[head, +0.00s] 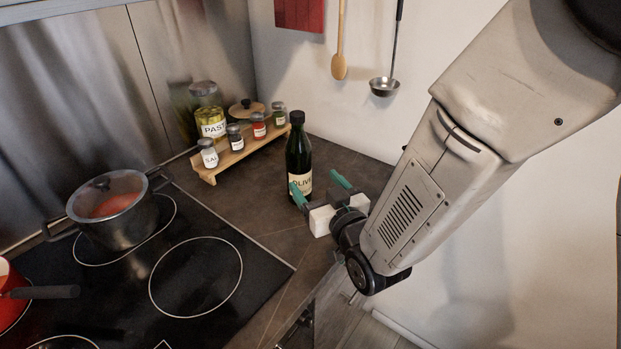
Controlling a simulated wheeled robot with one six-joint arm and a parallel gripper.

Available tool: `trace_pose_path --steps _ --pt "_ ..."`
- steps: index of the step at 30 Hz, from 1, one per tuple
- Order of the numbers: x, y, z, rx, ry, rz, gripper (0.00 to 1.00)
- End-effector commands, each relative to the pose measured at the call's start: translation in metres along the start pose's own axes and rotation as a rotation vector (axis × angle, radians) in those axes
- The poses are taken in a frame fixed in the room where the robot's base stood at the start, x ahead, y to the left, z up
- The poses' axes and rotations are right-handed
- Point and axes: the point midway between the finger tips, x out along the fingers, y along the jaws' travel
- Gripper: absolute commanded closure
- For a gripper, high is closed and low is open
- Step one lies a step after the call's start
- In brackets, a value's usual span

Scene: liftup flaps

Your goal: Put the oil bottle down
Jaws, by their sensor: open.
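A dark green oil bottle (298,155) with a black cap and a cream olive label stands upright on the dark countertop (240,203), in the corner near the white wall. My gripper (320,187) is just in front of the bottle, to its lower right, with its two green-tipped fingers spread apart. One fingertip overlaps the bottle's label in the picture. I cannot tell whether it touches the bottle. Nothing is held between the fingers.
A wooden rack (240,154) with several spice jars stands left of the bottle, by a pasta jar (210,122). A lidded pot (113,208) sits on the black cooktop (140,290). A ladle (384,86) and wooden spoon (339,66) hang on the wall.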

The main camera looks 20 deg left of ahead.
Motion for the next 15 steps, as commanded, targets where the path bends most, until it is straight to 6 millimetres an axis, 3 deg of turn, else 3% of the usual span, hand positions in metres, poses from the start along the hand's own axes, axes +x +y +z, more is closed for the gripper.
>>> trace_pose_path --steps 11,15 --pt "-0.005 0.002 -0.001 0.000 -0.004 0.000 0.25" --pt "-0.005 0.026 -0.011 0.005 -0.070 0.040 0.25"
